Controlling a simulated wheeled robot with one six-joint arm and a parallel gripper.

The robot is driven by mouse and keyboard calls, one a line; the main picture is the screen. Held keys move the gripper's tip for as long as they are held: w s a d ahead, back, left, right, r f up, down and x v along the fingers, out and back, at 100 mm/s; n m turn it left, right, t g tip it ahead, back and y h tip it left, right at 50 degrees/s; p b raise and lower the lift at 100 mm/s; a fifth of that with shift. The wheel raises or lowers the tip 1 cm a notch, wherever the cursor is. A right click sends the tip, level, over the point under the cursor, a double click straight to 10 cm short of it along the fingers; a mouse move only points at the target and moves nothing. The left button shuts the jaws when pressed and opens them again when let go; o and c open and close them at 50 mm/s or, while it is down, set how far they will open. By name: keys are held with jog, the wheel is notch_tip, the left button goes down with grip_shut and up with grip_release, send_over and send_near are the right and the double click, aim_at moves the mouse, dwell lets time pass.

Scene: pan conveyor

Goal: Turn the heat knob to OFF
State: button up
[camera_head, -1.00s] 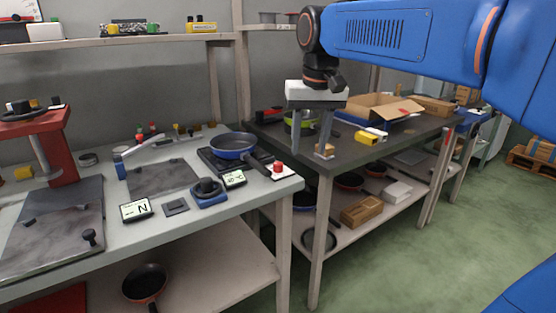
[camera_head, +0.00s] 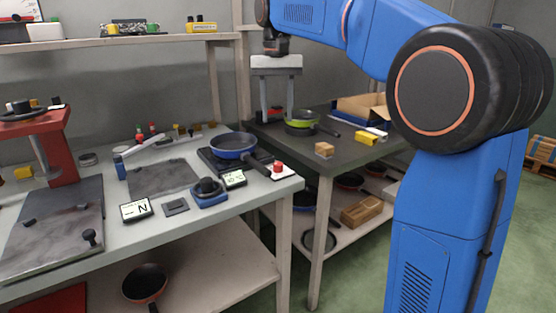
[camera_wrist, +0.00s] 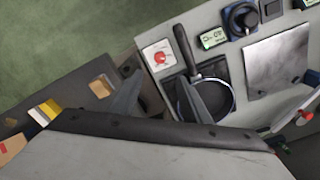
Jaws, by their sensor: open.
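A red knob (camera_head: 279,167) stands on a small white plate at the right corner of the light workbench, beside the hotplate. In the wrist view the red knob (camera_wrist: 160,57) sits on its white plate with small markings, which I cannot read. A black knob on a blue base (camera_head: 208,190) stands left of it, near a small display (camera_head: 234,178). I cannot tell for certain which is the heat knob. My gripper (camera_head: 277,110) is open and empty, fingers pointing down, above and behind the red knob and apart from it.
A blue pan (camera_head: 233,146) sits on the black hotplate (camera_head: 208,158), its handle reaching toward the red knob. The dark table (camera_head: 345,150) holds a green pan (camera_head: 301,122), a small wooden block (camera_head: 324,149) and a cardboard box (camera_head: 362,107). A shelf (camera_head: 120,41) runs behind.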

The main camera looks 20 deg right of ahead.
aim_at(278, 163)
notch_tip(278, 163, down, 15)
jog(key=shift+d+f, duration=0.1)
dwell(0.4)
jog(key=shift+c, duration=0.5)
jog(key=c, duration=0.9)
